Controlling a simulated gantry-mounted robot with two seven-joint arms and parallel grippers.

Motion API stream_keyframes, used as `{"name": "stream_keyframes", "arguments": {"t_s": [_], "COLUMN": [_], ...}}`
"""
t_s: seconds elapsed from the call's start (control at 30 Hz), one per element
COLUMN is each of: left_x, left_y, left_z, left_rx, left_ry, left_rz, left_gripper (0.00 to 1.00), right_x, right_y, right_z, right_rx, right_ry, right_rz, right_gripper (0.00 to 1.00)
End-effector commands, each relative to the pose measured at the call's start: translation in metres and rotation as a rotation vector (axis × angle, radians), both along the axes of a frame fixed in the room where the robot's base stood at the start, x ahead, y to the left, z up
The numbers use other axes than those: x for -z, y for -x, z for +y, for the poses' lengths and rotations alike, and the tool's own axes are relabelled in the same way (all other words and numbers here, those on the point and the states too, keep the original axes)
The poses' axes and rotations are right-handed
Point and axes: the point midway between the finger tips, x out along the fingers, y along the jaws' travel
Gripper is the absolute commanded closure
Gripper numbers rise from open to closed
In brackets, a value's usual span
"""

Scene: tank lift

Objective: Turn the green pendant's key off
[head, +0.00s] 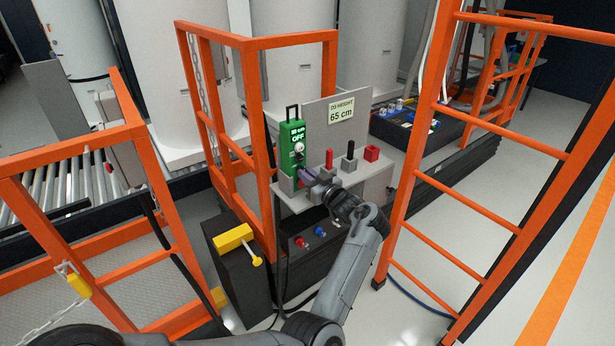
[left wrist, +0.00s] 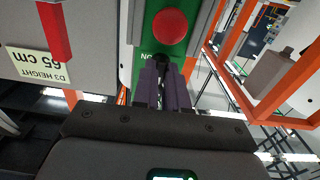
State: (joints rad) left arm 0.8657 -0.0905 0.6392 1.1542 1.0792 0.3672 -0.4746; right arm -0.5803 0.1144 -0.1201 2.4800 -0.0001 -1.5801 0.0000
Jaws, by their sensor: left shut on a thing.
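The green pendant (head: 285,150) stands upright at the grey sign panel, with a lit display reading OFF (head: 298,138) under a smaller line. My left gripper (head: 304,177) is at the pendant's lower front. In the left wrist view its purple fingers (left wrist: 161,85) are shut on the small black key (left wrist: 161,63) on the pendant's green face (left wrist: 146,42). An ON label, seen upside down, is beside the key, and a red button (left wrist: 170,26) is past it. The fingers hide much of the key, so I cannot tell its exact angle. My right gripper is out of view.
A sign (head: 341,109) reads D3 HEIGHT 65 cm. A red lever (head: 329,158), a black lever (head: 350,150) and a red block (head: 371,153) stand on the grey shelf right of the pendant. Orange rails (head: 262,130) are close left; an orange ladder (head: 420,130) stands right.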

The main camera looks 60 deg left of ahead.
Motion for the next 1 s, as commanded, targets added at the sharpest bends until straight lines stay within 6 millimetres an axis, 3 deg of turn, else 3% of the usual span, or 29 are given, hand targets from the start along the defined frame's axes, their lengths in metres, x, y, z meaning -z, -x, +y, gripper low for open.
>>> {"name": "stream_keyframes", "arguments": {"t_s": [0.27, 0.3, 0.33, 0.73, 1.0], "left_x": [0.000, 0.000, 0.000, 0.000, -0.001], "left_y": [0.000, 0.000, 0.000, -0.001, -0.004], "left_z": [0.000, 0.000, 0.000, -0.005, -0.042], "left_rx": [0.000, 0.000, 0.000, 0.001, 0.003], "left_ry": [0.000, 0.000, 0.000, 0.001, 0.002], "left_rz": [0.000, 0.000, 0.000, 0.001, 0.000], "left_gripper": [1.00, 0.81, 0.77, 0.77, 0.77], "right_x": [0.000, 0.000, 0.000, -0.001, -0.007], "right_y": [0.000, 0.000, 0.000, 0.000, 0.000], "right_z": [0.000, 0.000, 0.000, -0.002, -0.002], "right_rx": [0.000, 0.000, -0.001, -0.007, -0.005], "right_ry": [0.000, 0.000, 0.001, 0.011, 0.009], "right_rz": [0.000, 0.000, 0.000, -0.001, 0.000], "right_gripper": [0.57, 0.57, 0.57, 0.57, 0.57]}}
